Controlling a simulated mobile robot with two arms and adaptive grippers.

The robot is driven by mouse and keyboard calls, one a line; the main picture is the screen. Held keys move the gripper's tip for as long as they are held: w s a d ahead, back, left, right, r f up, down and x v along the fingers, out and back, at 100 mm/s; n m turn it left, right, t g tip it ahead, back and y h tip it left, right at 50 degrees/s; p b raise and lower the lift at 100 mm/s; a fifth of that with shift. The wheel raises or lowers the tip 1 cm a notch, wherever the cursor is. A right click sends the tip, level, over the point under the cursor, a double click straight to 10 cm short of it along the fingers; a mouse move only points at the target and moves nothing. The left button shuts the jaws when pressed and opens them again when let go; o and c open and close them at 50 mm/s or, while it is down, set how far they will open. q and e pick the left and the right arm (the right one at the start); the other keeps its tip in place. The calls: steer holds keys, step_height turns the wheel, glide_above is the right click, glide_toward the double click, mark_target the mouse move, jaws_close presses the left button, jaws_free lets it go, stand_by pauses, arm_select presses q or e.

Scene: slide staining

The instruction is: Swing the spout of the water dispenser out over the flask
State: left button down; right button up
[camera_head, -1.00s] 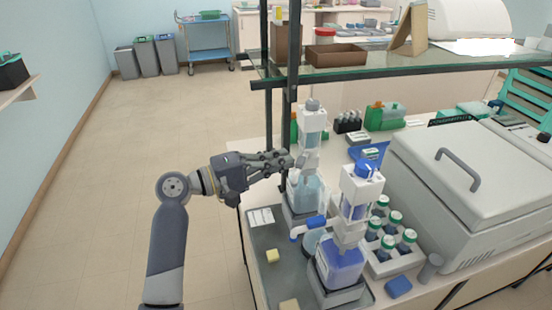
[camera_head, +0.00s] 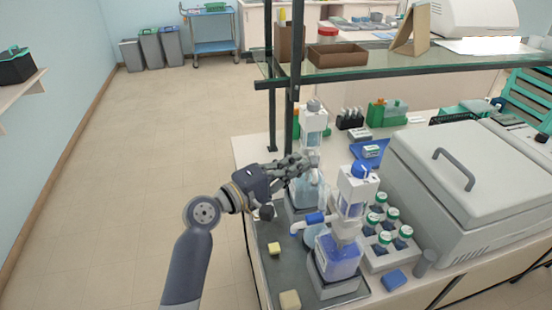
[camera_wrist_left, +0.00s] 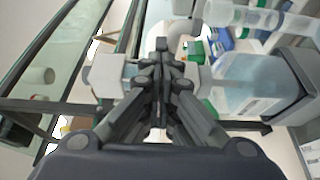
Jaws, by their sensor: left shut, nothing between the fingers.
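The rear dispenser, with a grey cap and white body (camera_head: 314,120), stands upright on the bench behind a similar one with a blue cap. I take it for the water dispenser. A flask of pale blue liquid (camera_head: 307,196) stands below it; a container of pale liquid shows at right in the left wrist view (camera_wrist_left: 250,85). My left gripper (camera_head: 303,165) is shut and empty beside the lower part of the rear dispenser, in front of the flask's top. A pale curved pipe, maybe the spout, shows just beyond the fingertips (camera_wrist_left: 185,38). Whether they touch is unclear.
A rack of bottles (camera_head: 375,262) and a large grey machine (camera_head: 470,185) stand right. A shelf post (camera_head: 290,130) rises close behind my gripper.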

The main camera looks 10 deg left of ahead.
arm_select(q)
steer(key=shift+s+d+f+p, duration=0.1)
steer(key=shift+s+d+p, duration=0.15)
steer(key=shift+d, duration=0.6)
arm_select(e)
steer(key=shift+s+a+r, duration=0.3)
steer(key=shift+a+r, duration=0.1)
steer(key=shift+a, duration=0.05)
arm_select(q)
steer(key=shift+w, duration=0.1)
arm_select(e)
steer(key=shift+d, duration=0.35)
